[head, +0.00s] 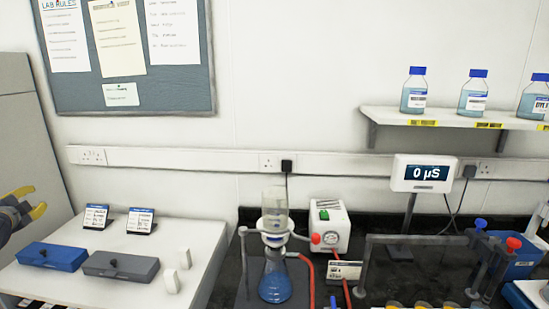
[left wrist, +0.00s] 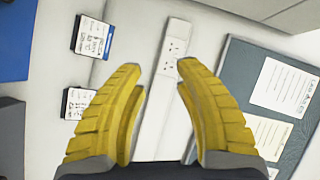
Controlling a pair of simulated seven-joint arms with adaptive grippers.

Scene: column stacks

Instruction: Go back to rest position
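My left gripper (head: 27,204) is at the left edge of the head view, raised beside the white bench and left of the two small label cards. In the left wrist view its yellow fingers (left wrist: 160,78) stand apart with nothing between them, only wall and a socket strip behind. My right gripper is in neither view.
A blue box (head: 52,257) and a grey box (head: 120,266) lie on the white bench (head: 195,240). A flask with blue liquid (head: 275,284), a pump (head: 329,228) and a meter display (head: 424,173) stand on the dark bench. Blue-capped bottles (head: 414,91) line a shelf.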

